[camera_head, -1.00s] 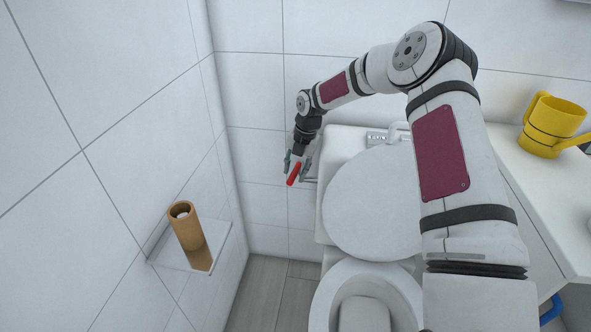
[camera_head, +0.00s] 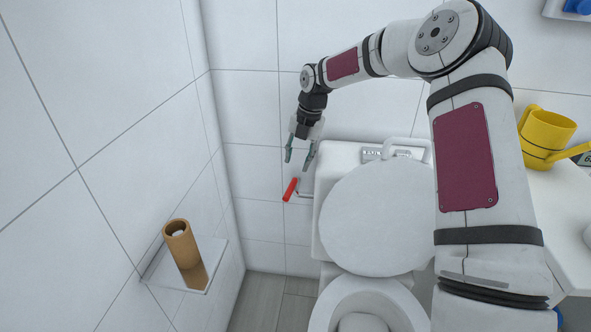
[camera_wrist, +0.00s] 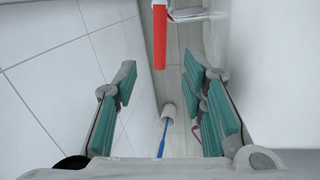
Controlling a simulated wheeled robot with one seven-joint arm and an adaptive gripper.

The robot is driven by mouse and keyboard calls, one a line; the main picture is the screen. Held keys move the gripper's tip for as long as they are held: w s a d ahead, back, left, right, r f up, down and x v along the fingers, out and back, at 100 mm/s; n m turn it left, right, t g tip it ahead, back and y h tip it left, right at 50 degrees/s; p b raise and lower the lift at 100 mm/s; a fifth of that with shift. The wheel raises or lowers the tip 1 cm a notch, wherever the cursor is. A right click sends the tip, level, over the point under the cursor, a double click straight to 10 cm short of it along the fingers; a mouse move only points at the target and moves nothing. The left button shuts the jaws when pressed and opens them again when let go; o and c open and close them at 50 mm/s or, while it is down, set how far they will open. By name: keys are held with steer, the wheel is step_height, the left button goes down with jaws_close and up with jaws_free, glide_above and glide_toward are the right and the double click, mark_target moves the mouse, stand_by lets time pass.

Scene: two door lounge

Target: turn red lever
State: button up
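The red lever (camera_head: 290,190) sticks out beside the left side of the toilet tank, at the end of a thin metal rod. It tilts slightly in the head view. In the wrist view the red lever (camera_wrist: 159,36) hangs at the top centre, beyond the fingers. My gripper (camera_head: 299,158) is open and empty, above the lever and apart from it. Its green-padded fingers are spread wide in the wrist view (camera_wrist: 160,112).
The toilet tank and raised lid (camera_head: 375,215) stand right of the lever. The tiled wall is on the left, with a shelf (camera_head: 210,270) holding a cardboard roll (camera_head: 182,243). A yellow watering can (camera_head: 545,135) stands on the right counter. A brush (camera_wrist: 167,113) is on the floor.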

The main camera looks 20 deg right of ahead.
mark_target(291, 189)
steer(key=shift+d+r, duration=0.1)
steer(key=shift+r, duration=0.4)
steer(key=shift+c, duration=0.3)
steer(key=c, duration=0.5)
steer(key=shift+w+f+m, duration=0.1)
steer(key=shift+w+m, duration=0.05)
steer(key=shift+m, duration=0.15)
jaws_close()
steer(key=w+a+m+g+h+b, duration=0.35)
steer(key=w+a+m, duration=0.25)
steer(key=a+m, duration=0.85)
steer(key=s+d+f+m+b, duration=0.2)
steer(key=s+d+f+m, duration=0.1)
steer(key=d+f, duration=0.5)
steer(key=shift+s+f+t, duration=0.15)
steer(key=shift+f+t, duration=0.3)
steer(key=shift+f, duration=1.15)
